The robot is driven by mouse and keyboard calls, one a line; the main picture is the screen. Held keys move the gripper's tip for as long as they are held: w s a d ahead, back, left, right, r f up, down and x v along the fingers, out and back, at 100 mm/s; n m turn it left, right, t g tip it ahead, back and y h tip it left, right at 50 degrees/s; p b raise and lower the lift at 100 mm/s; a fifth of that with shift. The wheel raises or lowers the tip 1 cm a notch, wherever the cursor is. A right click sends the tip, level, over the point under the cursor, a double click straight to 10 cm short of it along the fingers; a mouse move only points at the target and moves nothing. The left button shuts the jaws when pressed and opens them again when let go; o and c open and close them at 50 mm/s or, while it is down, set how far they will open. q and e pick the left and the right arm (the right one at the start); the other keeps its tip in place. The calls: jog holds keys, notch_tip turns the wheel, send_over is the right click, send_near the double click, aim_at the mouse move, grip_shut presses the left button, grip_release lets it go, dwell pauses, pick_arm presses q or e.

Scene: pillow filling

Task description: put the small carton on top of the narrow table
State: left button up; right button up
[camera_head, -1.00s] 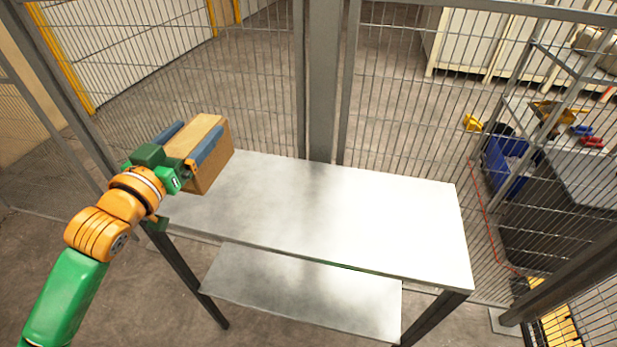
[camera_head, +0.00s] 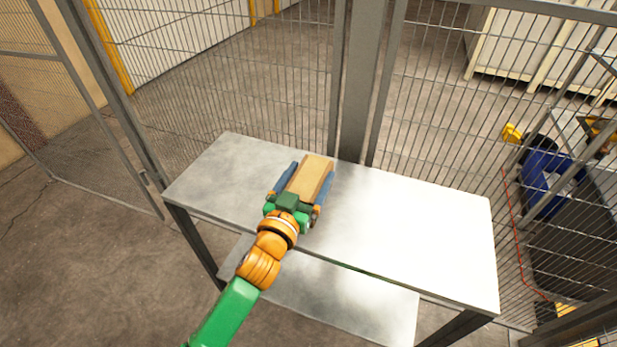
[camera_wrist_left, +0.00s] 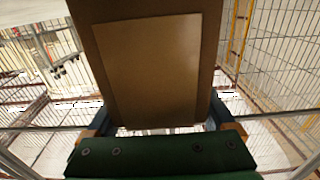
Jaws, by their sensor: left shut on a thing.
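The small carton (camera_head: 310,175) is a brown box held between the blue fingers of my left gripper (camera_head: 302,186). My left gripper is shut on it, over the middle-left part of the narrow table (camera_head: 410,225). The table has a shiny metal top and a lower shelf. I cannot tell whether the carton touches the tabletop. In the left wrist view the carton (camera_wrist_left: 155,65) fills the upper middle, between the fingers. My right gripper is in neither view.
A wire mesh fence (camera_head: 440,130) with a grey post (camera_head: 362,80) stands right behind the table. A blue bin (camera_head: 550,180) is beyond the fence at the right. The tabletop is bare on both sides of the carton. Open floor (camera_head: 80,260) lies to the left.

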pick_arm(q)
jog(key=o, duration=1.4)
jog(key=b+v, duration=0.1)
jog(key=v, duration=0.9)
jog(key=shift+s+a, duration=0.15)
jog(key=shift+s, duration=0.2)
jog(key=shift+s+a+r, duration=0.1)
jog(key=shift+s+a, duration=0.1)
jog(key=shift+s, duration=0.4)
